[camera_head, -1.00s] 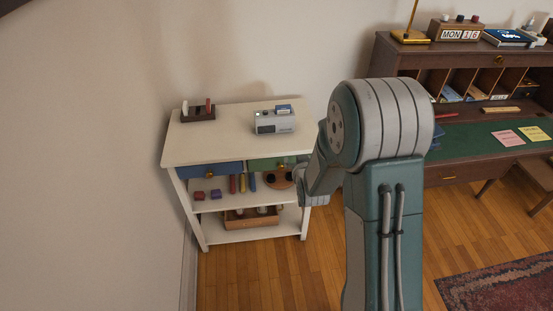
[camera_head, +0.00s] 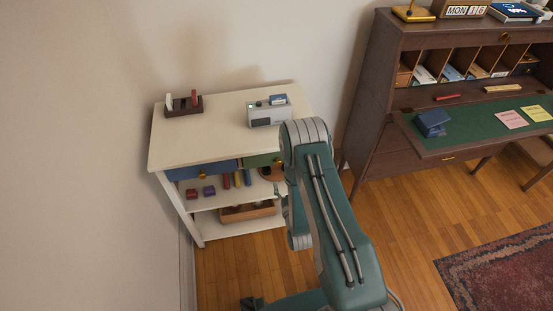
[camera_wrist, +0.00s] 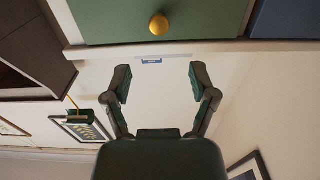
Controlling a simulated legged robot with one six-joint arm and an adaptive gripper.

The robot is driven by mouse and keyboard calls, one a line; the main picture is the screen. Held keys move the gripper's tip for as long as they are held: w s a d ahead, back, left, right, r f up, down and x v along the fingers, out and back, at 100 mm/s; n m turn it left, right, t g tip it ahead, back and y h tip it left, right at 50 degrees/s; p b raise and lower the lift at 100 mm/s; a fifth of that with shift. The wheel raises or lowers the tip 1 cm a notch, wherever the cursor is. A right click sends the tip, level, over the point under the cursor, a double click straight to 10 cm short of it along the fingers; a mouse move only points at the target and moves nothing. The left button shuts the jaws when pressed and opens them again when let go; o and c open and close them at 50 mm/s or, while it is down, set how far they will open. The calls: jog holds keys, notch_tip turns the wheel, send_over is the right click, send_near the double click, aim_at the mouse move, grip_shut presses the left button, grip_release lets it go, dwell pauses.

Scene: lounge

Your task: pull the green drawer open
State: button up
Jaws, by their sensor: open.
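The green drawer (camera_head: 262,160) sits under the white cabinet's top on its right side, partly hidden by my arm. It looks closed. In the wrist view its green front (camera_wrist: 205,18) fills the top of the picture, with a round gold knob (camera_wrist: 159,25) on it. My gripper (camera_wrist: 160,78) is open and empty. In the wrist view its fingers are spread below the knob and the drawer front, apart from both. In the head view my arm hides most of the gripper.
A blue drawer (camera_head: 205,169) is left of the green one. The white cabinet top (camera_head: 210,140) bears a grey device (camera_head: 268,114) and a dark rack (camera_head: 184,107). Shelves below hold small objects and a wooden box (camera_head: 247,213). A brown desk (camera_head: 385,155) stands at right. Wood floor is between.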

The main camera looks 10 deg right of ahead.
aim_at(279, 164)
jog(key=w, duration=1)
jog(key=shift+w, duration=0.15)
grip_shut()
